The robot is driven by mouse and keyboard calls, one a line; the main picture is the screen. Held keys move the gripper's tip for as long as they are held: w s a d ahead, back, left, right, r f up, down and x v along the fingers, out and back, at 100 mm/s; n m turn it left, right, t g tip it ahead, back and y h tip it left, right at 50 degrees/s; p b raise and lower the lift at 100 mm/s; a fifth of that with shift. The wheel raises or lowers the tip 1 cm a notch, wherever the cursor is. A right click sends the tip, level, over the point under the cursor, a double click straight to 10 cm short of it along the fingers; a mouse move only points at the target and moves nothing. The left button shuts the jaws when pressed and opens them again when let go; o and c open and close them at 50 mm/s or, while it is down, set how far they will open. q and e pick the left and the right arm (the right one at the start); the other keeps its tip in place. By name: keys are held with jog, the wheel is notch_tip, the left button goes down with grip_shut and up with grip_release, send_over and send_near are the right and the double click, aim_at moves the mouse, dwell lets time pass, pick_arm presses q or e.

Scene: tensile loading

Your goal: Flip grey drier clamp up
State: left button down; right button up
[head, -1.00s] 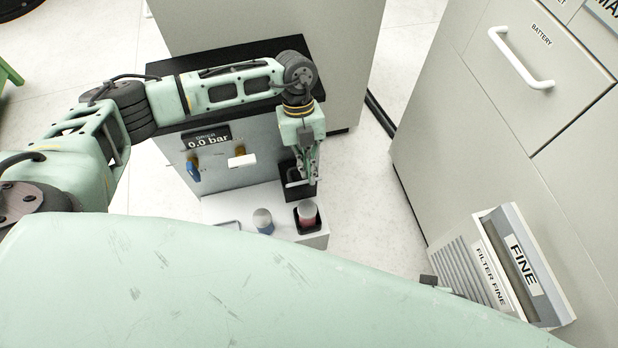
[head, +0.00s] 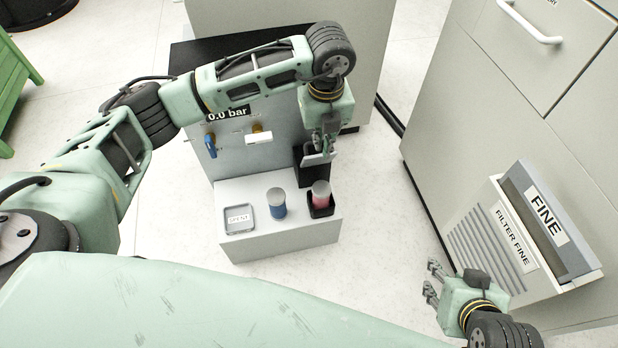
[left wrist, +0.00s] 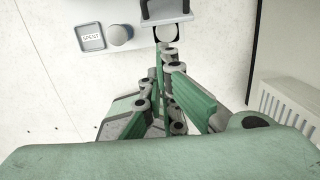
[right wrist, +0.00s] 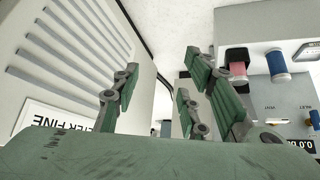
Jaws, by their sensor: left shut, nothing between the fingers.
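The grey drier clamp (head: 317,157) is a small grey loop at the black holder on the front of the grey machine. It is partly hidden by my left gripper (head: 326,148), which is shut and empty with its fingers pointing down right at the clamp. I cannot tell whether they touch. In the left wrist view, the left fingertips (left wrist: 166,50) are together, just below the round top of a canister (left wrist: 166,33); the black holder is at the top edge. My right gripper (head: 432,282) is open and empty near the filter drawer, and also shows in its wrist view (right wrist: 158,72).
On the white ledge (head: 255,240) stand a red-pink canister (head: 321,194) in a black socket, a blue canister (head: 276,203) and a labelled square tray (head: 239,218). A blue valve handle (head: 210,146) sits left. A cabinet with an open "FINE" filter drawer (head: 545,220) stands right.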

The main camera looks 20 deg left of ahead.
aim_at(315, 157)
pick_arm(q)
jog(key=shift+w+a+f+b, duration=0.45)
jog(key=shift+w+f+b, duration=0.2)
jog(key=shift+f, duration=1.1)
jog(key=shift+w+a+f+b, duration=0.4)
jog(key=shift+w+f+b, duration=0.3)
jog(key=shift+f, duration=1.05)
jog(key=shift+w+a+f+b, duration=0.5)
jog(key=shift+w+f, duration=0.3)
jog(key=shift+f, duration=0.95)
pick_arm(e)
jog(key=w+a+r+t+y, duration=0.1)
jog(key=w+a+r+t, duration=0.1)
jog(key=w+r+t, duration=0.3)
jog(key=w+a+r+t+y, duration=0.1)
jog(key=w+a+r+t, duration=0.2)
jog(key=r, duration=0.8)
jog(key=shift+w+r+t+y, duration=0.15)
jog(key=shift+w+t+y, duration=0.25)
jog(key=shift+w+t, duration=0.7)
jog(key=shift+d+n, duration=0.1)
jog(key=shift+n, duration=0.2)
